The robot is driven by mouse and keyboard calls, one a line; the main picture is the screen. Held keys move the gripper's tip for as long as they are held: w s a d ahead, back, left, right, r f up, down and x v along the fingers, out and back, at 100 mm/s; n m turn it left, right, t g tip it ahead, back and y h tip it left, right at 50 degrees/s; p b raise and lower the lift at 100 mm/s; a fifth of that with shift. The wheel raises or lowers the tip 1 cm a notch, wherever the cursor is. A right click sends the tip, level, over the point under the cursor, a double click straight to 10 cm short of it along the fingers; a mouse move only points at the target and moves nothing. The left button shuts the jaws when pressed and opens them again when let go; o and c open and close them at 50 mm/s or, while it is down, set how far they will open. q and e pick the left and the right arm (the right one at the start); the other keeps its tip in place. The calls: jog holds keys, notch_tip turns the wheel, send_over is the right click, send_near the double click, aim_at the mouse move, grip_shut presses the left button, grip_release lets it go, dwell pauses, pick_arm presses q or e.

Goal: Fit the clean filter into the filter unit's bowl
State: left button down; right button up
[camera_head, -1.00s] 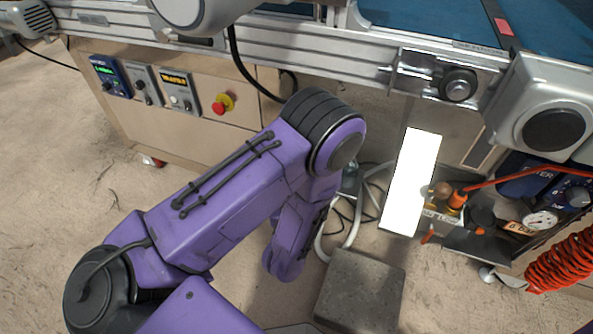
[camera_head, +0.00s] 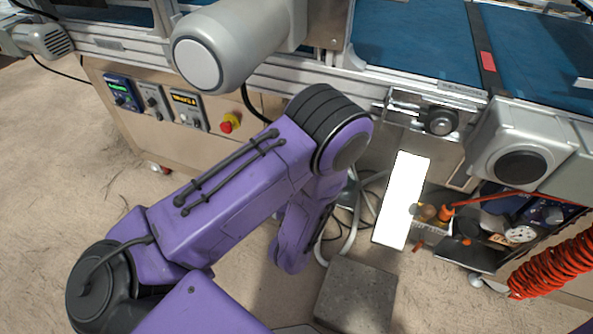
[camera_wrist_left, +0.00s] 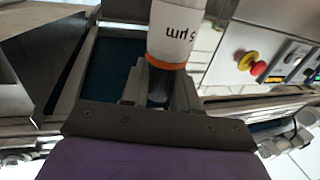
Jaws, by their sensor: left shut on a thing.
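In the left wrist view, my left gripper (camera_wrist_left: 160,88) is shut on the white cylindrical filter (camera_wrist_left: 178,38). The filter has an orange band near its held end and dark print reading "5 µm", upside down. Its far end runs out of the top of that view. In the head view my purple left arm crosses the middle, and its gripper and the filter are hidden behind the arm. I cannot make out the filter unit's bowl in either view. My right gripper is not in view.
A conveyor frame (camera_head: 330,82) with a blue belt crosses the back. Its cabinet carries a red emergency stop (camera_head: 230,123). A bright white panel (camera_head: 402,200), a pressure gauge (camera_head: 521,234) and a coiled orange hose (camera_head: 552,263) are at right. A grey block (camera_head: 356,293) lies in front.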

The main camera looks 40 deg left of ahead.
pick_arm(q)
jog(key=w+d+b, duration=0.2)
jog(key=w+d, duration=0.1)
jog(key=w, duration=0.6)
jog(key=w+d+b, duration=0.2)
jog(key=w+d, duration=0.1)
jog(key=w, duration=0.6)
jog(key=shift+w, duration=0.35)
jog(key=shift+d, duration=0.1)
notch_tip(320, 180, down, 9)
jog(key=b, duration=0.6)
jog(key=shift+f+b, duration=0.2)
jog(key=shift+b, duration=0.2)
jog(key=c, duration=1.1)
grip_release()
